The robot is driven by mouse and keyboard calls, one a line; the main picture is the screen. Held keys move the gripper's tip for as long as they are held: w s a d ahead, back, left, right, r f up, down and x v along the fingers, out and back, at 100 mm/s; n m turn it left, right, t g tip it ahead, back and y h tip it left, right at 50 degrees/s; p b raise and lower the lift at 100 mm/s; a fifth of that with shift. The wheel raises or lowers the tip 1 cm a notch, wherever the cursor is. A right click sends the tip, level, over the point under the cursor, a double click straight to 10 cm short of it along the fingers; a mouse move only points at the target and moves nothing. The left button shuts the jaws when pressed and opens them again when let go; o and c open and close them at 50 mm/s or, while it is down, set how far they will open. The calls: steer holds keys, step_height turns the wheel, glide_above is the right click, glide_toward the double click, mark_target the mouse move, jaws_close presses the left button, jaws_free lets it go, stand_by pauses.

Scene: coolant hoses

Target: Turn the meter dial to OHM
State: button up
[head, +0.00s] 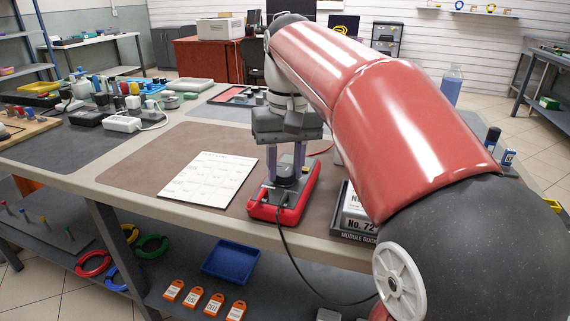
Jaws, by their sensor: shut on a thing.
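A red meter (290,210) lies on the brown mat near the table's front edge, with black leads plugged in at its near end. Its dark round dial (287,172) sits on its face. My gripper (287,171) points straight down over the meter, its two pale fingers on either side of the dial and shut on it. The dial's markings and pointer are too small and too covered to read, so the OHM position cannot be made out. My red arm comes in from the right and hides part of the table behind the meter.
A white printed sheet (208,181) lies left of the meter. A module dock (352,222) with a block marked "No. 72" stands close on the right. A black cable (290,255) hangs over the front edge. The mat's left part is clear.

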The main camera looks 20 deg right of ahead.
mark_target(288, 171)
steer(key=shift+m, duration=1.2)
steer(key=o, duration=1)
steer(key=shift+s+d+r, duration=0.1)
steer(key=shift+r, duration=1.85)
steer(key=shift+d+r, duration=0.1)
steer(key=shift+r, duration=1.85)
